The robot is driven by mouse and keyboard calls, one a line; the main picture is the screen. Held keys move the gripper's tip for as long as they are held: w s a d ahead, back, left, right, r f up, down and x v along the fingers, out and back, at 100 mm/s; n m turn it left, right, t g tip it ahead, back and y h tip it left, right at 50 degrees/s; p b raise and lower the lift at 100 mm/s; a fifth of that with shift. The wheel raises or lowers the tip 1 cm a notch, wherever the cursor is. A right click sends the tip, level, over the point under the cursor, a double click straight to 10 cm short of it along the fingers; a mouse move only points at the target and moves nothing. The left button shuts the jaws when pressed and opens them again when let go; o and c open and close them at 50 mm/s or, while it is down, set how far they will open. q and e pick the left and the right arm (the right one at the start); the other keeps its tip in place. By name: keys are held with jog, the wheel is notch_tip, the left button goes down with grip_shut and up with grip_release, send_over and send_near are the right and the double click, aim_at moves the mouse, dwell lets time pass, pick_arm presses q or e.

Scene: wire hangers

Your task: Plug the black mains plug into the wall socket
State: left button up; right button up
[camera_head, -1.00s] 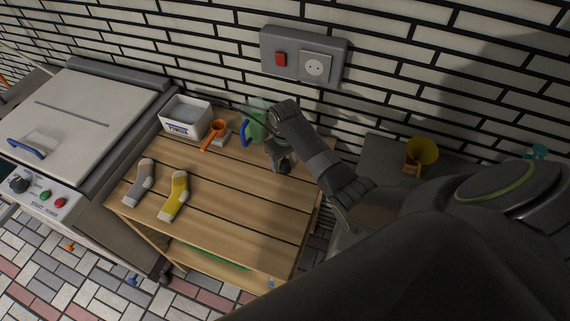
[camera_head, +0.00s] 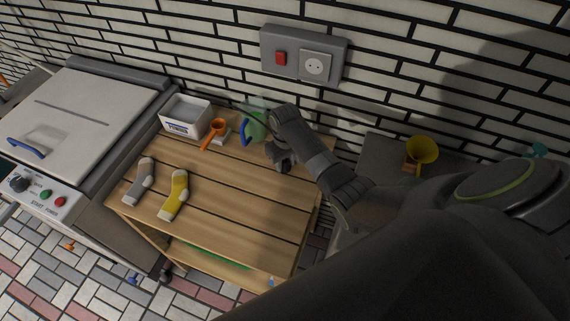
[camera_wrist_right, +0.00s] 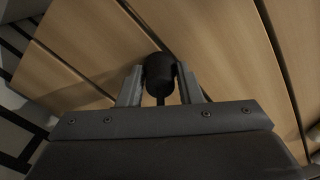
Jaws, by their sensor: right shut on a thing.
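The black mains plug (camera_wrist_right: 159,72) is clamped between the two fingers of my right gripper (camera_wrist_right: 160,84) in the right wrist view, with its cord running back toward the palm. In the head view my right gripper (camera_head: 282,160) is over the back right of the wooden table, and the plug there is dark and hard to tell from the fingers. My left gripper does not show.
A red switch (camera_head: 280,58) sits beside the socket. The table (camera_head: 235,210) holds a grey sock (camera_head: 139,181), a yellow sock (camera_head: 173,195), a white box (camera_head: 186,118), an orange scoop (camera_head: 214,133) and a green jug (camera_head: 257,124). A yellow funnel (camera_head: 422,150) stands right.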

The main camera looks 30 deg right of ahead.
aim_at(285, 160)
jog(key=shift+r, duration=0.1)
notch_tip(285, 160, up, 10)
jog(key=shift+f+b, duration=0.1)
jog(key=shift+b, duration=0.35)
dwell(0.3)
